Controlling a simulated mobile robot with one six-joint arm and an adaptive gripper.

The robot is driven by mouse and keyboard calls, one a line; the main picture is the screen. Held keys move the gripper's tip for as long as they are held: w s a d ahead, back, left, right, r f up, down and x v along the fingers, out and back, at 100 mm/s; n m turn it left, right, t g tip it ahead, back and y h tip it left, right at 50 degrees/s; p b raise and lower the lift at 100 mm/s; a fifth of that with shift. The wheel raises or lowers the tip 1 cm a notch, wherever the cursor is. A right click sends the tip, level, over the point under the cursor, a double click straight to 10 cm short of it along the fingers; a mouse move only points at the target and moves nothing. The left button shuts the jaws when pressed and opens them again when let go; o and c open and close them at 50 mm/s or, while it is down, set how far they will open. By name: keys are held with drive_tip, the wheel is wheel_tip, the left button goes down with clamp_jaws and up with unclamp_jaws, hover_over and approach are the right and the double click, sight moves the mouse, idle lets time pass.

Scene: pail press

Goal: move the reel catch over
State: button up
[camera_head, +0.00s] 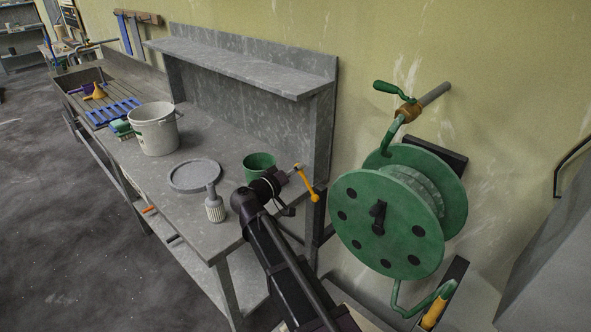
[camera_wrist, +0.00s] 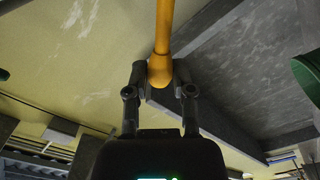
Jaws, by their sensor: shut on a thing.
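My gripper (camera_head: 288,174) is shut on the rounded end of an orange lever (camera_head: 308,185), near the shelf's right post. In the wrist view the lever (camera_wrist: 163,35) runs up and away from between the two fingers (camera_wrist: 160,88). The green hose reel (camera_head: 385,225) stands to the right of my gripper, against the wall, with a black piece (camera_head: 378,216) at the middle of its face. I cannot tell for certain which part is the reel catch; the orange lever is the part held. Its mounting is not clear.
The grey bench (camera_head: 195,222) holds a green cup (camera_head: 259,166), a round grey lid (camera_head: 194,175), a ribbed bottle (camera_head: 214,208) and a white pail (camera_head: 154,131).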

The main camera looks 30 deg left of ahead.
drive_tip(key=shift+d+r, duration=0.1)
drive_tip(key=shift+d, duration=0.05)
drive_tip(key=shift+s+d+r+p, duration=0.2)
drive_tip(key=shift+d+r+p, duration=0.2)
drive_tip(key=shift+d, duration=0.2)
drive_tip(key=shift+s+d+r+p, duration=0.15)
drive_tip(key=shift+d+r+p, duration=0.25)
drive_tip(key=shift+d, duration=0.15)
drive_tip(key=o, duration=0.9)
drive_tip(key=shift+a, duration=0.1)
drive_tip(key=shift+s, duration=0.15)
drive_tip(key=v, duration=1.1)
drive_tip(key=shift+s+a, duration=0.15)
drive_tip(key=shift+s, duration=0.2)
